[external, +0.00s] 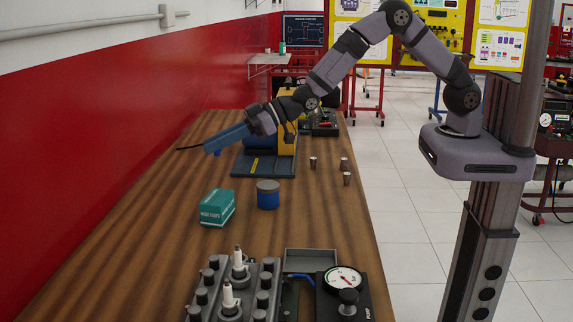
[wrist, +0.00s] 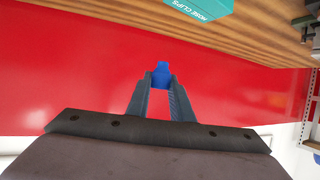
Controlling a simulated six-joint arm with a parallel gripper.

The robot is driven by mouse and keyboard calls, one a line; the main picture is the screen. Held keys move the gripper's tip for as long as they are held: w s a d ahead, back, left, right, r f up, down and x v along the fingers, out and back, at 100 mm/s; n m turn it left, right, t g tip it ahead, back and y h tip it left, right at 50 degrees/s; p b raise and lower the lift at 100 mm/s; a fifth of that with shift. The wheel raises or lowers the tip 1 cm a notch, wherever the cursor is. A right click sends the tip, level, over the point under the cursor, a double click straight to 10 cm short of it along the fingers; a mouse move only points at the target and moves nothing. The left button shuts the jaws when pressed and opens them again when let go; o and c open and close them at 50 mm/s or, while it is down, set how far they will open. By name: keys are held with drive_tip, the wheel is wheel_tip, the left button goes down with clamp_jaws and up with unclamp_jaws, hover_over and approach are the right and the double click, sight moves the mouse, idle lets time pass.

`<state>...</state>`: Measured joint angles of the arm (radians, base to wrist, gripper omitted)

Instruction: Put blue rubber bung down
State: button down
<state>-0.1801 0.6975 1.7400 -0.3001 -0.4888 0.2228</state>
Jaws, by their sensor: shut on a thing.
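The blue rubber bung (wrist: 161,72) is held between the two fingertips of my gripper (wrist: 160,84) in the wrist view. It sticks out a little past the tips. The red wall lies behind it in that view. In the external view my gripper (external: 211,149) points left, above the far left part of the wooden table. The bung is hard to make out there against the bluish fingers. My gripper is shut on the bung and appears to be off the tabletop.
A green hose clips box (external: 217,207) and a blue tub with a grey lid (external: 268,195) stand mid-table. Several small metal pieces (external: 313,162) stand right of a yellow machine (external: 284,125). A grey tray (external: 311,261), gauge pump (external: 343,285) and engine block (external: 237,290) are in front.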

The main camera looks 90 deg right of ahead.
drive_tip(key=shift+s+d+f+n+g+y+b, duration=0.1)
drive_tip(key=shift+d+f+n+g+y+b, duration=0.65)
drive_tip(key=shift+f, duration=1.75)
drive_tip(key=shift+w+d+f+n+t+y+b, duration=0.15)
drive_tip(key=shift+d+f+n+y, duration=0.3)
drive_tip(key=shift+d+f, duration=1.55)
drive_tip(key=shift+s+d+f+n+g+y+b, duration=0.15)
drive_tip(key=shift+d+f+n+g+y+b, duration=0.3)
drive_tip(key=shift+f, duration=2.6)
drive_tip(key=shift+f, duration=0.1)
drive_tip(key=shift+f+b, duration=0.15)
drive_tip(key=shift+b, duration=0.15)
drive_tip(key=c, duration=1.6)
unclamp_jaws()
drive_tip(key=shift+o, duration=0.2)
